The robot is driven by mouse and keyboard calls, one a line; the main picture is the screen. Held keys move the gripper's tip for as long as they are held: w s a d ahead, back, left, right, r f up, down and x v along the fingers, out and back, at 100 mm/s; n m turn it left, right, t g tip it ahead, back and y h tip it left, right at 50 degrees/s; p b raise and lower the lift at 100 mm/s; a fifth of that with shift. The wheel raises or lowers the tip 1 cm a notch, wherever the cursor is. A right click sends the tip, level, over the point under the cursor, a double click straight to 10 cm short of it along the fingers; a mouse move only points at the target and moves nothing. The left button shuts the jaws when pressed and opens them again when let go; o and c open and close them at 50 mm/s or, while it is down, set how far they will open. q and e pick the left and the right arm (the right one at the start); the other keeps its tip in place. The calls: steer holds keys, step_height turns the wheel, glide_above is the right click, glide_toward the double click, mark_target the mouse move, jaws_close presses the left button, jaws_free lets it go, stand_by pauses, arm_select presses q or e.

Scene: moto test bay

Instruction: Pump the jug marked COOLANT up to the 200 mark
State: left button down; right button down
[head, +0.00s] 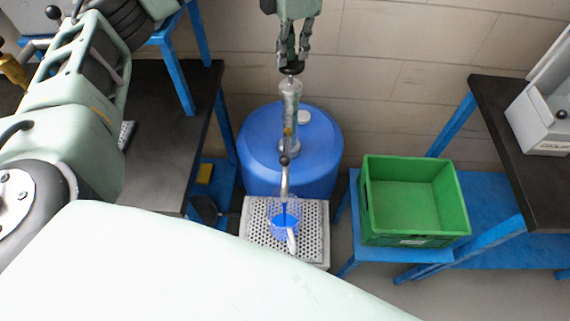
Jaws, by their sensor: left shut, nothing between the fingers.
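The jug (285,218) stands under the spout on a perforated metal tray (315,240). Blue liquid shows in it; its marks and label cannot be read from here. A hand pump with a clear barrel (290,102) stands on the blue drum (257,150). Its metal spout (284,180) curves down over the jug. The pump's black handle (291,69) is at the top of its rod. My left gripper (292,60) points down right at this handle, shut with nothing between the fingers; whether it touches cannot be told. My right gripper is not in view.
A green crate (416,236) stands on a blue stand right of the tray. A dark-topped bench (160,150) is at the left, another (510,120) at the right with a pale grey device (540,125). A pale part of me covers the bottom.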

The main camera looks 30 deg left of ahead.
mark_target(291, 64)
arm_select(q)
steer(key=shift+f+b, duration=0.5)
steer(key=shift+f, duration=0.6)
steer(key=shift+f+b, duration=0.45)
steer(key=shift+f, duration=0.25)
steer(key=shift+r+p, duration=2.8)
steer(key=shift+r, duration=1.25)
steer(key=shift+f, duration=0.2)
steer(key=shift+f+b, duration=2.05)
steer(key=shift+f, duration=1.1)
steer(key=shift+f+b, duration=0.45)
steer(key=shift+f, duration=0.25)
